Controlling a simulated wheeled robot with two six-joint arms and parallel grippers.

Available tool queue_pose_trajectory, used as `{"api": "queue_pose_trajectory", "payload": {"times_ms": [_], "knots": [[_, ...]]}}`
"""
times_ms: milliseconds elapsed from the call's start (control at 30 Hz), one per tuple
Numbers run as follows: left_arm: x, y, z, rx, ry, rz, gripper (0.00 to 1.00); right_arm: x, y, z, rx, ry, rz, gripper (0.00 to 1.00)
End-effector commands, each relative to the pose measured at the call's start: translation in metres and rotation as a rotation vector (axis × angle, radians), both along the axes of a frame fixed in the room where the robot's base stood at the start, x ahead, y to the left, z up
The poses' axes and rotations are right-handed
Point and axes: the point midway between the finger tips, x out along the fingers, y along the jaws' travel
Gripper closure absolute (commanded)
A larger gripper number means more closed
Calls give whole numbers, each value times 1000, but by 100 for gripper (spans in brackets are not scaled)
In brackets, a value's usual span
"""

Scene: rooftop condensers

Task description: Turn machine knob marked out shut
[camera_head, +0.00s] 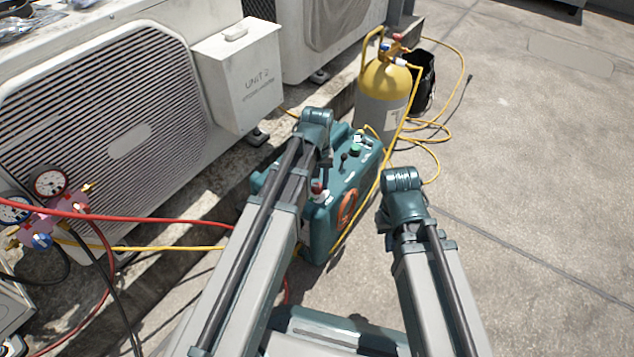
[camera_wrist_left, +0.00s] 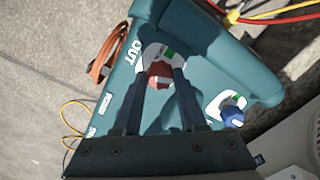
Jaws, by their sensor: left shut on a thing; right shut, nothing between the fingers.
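The teal machine (camera_head: 322,236) stands on the concrete beside the condensers. Its red knob (camera_wrist_left: 158,72) sits on a white round plate with a green mark, next to the label OUT (camera_wrist_left: 132,52). My left gripper (camera_wrist_left: 160,84) is shut on the red knob, one finger on each side. In the head view the red knob (camera_head: 317,188) shows beside my left arm, whose gripper is mostly hidden there. A blue knob (camera_wrist_left: 232,116) on another white plate is apart from the fingers. My right arm is to the right of the machine; its gripper is hidden.
A yellow-topped cylinder (camera_head: 383,95) with yellow hoses stands behind the machine. An orange coiled cord (camera_head: 347,208) is on the machine's side. Red and yellow hoses run from the gauges (camera_head: 48,183) at left. Open concrete lies to the right.

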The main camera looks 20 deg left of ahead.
Motion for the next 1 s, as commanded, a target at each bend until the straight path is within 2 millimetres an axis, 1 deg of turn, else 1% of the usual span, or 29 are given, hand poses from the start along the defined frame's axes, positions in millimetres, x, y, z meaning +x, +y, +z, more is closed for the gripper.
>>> {"api": "queue_pose_trajectory", "payload": {"times_ms": [200, 433, 700, 1000], "knots": [[0, 0, 0, 0, 0, -169, 100, 0, 0, 0, 0, 0, 0, 100], [0, 0, 0, 0, 0, -295, 100, 0, 0, 0, 0, 0, 0, 100], [0, 0, 0, 0, 0, -367, 100, 0, 0, 0, 0, 0, 0, 100], [0, 0, 0, 0, 0, -383, 100, 0, 0, 0, 0, 0, 0, 100]]}}
